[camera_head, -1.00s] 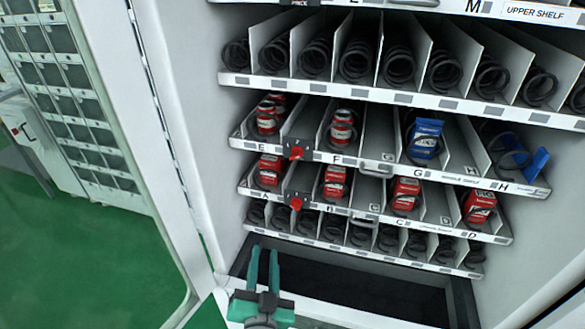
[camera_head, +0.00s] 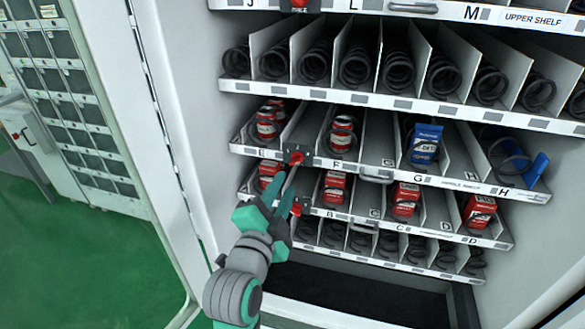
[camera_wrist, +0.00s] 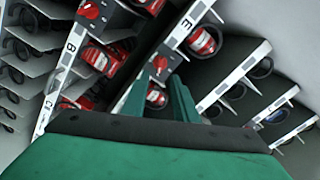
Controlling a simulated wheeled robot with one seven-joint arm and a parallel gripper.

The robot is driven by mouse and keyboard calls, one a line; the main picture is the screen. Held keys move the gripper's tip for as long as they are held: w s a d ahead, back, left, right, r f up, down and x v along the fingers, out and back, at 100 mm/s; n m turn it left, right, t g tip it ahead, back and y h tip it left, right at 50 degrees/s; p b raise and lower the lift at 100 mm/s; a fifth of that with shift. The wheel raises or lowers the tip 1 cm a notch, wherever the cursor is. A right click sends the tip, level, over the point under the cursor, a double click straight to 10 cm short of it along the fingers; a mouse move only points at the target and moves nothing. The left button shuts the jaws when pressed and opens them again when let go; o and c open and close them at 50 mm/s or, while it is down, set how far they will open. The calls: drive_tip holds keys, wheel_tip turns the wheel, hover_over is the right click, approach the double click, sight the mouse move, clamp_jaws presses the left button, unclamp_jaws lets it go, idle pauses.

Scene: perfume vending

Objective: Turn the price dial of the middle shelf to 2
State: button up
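The middle shelf's price dial (camera_head: 295,158) is a red knob on a dark plate between labels E and F. In the wrist view this dial (camera_wrist: 160,64) shows just past the fingertips, roughly between them. Its setting is too small to read. My gripper (camera_head: 279,187) is just below and in front of it, in front of the lower shelf's left part. In the wrist view the fingers of my gripper (camera_wrist: 160,88) are apart, with nothing held between them. They look clear of the dial, though the exact gap cannot be told.
The lower shelf has a similar red dial (camera_head: 296,207), close beside my gripper. Another red dial (camera_head: 299,3) is at the top edge. Red cans (camera_head: 342,134), red boxes (camera_head: 405,197) and a blue box (camera_head: 424,143) stand in coils. The cabinet's white side wall is at left.

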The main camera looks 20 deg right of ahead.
sight(295, 164)
drive_tip(key=x, duration=0.8)
drive_tip(key=shift+d, duration=0.1)
drive_tip(key=shift+c, duration=0.4)
clamp_jaws()
